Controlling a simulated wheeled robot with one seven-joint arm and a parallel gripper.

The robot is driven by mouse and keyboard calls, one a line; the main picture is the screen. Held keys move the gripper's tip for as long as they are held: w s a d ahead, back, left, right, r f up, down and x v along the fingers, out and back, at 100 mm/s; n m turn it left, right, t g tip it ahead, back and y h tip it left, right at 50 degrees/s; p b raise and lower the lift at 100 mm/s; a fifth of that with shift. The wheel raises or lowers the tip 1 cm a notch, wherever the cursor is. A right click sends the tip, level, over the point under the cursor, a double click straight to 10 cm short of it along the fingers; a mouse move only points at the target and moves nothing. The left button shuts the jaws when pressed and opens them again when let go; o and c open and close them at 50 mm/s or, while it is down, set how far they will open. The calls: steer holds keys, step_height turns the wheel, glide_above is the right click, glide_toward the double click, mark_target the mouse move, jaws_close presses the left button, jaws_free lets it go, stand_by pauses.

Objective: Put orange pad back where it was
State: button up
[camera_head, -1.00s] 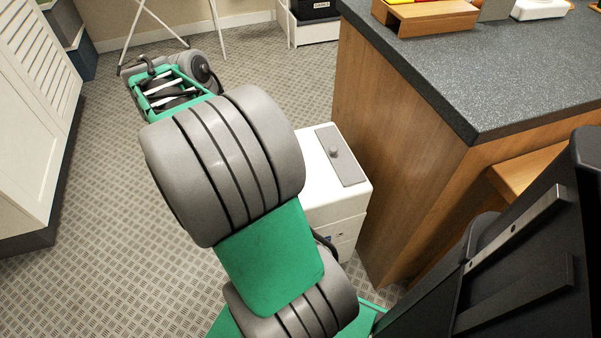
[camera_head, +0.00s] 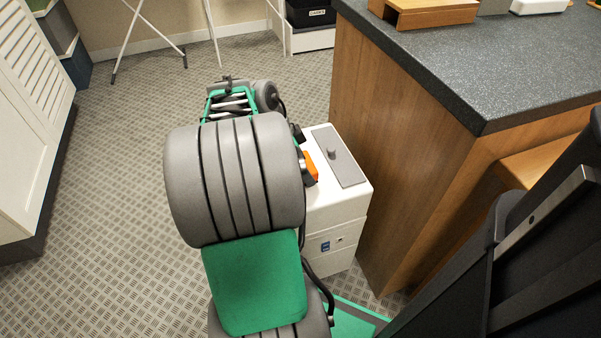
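A dark speckled counter (camera_head: 440,70) with wooden sides stands close on the right, with a wooden stand (camera_head: 425,14) on it. A white louvred cabinet (camera_head: 30,120) is on the left. White legs (camera_head: 130,45) stand behind.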

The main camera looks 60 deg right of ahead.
step_height(320, 180, down, 2)
steer(key=shift+f+b, duration=0.2)
steer(key=shift+b, duration=0.1)
steer(key=o, duration=1.1)
steer(key=shift+r, duration=0.1)
steer(key=shift+r, duration=0.1)
